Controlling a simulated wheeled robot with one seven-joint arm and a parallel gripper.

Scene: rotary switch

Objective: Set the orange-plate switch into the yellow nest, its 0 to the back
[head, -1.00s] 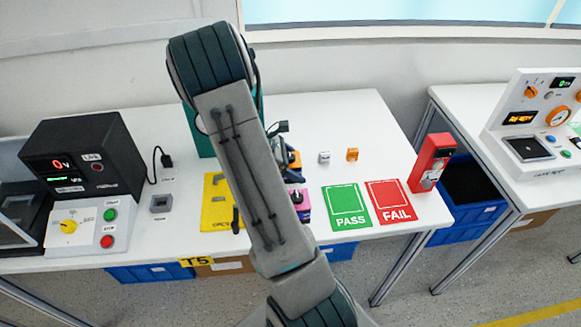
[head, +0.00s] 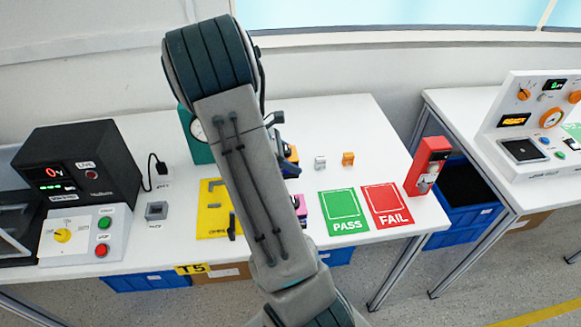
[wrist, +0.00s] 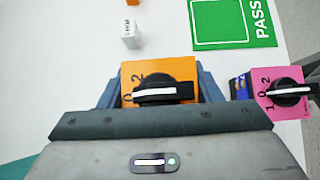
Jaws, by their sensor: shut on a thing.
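The orange-plate switch (wrist: 160,75) has a black knob with a white bar, and a 2 and a partly hidden 0 along its left side in the wrist view. My gripper (wrist: 158,90) is shut on it, with a blue-grey finger at each side. In the head view the orange plate (head: 292,154) shows only as a small patch beside my gripper (head: 279,140), right of my arm. The yellow nest (head: 208,222) lies on the table left of my arm, apart from the switch. My arm hides part of it.
A pink-plate switch (wrist: 282,97) stands close right of the held one in the wrist view. A white block (head: 320,162) and an orange block (head: 348,158) stand behind the green PASS mat (head: 343,211). The red FAIL mat (head: 387,205) is further right. A grey socket (head: 156,211) stands left of the nest.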

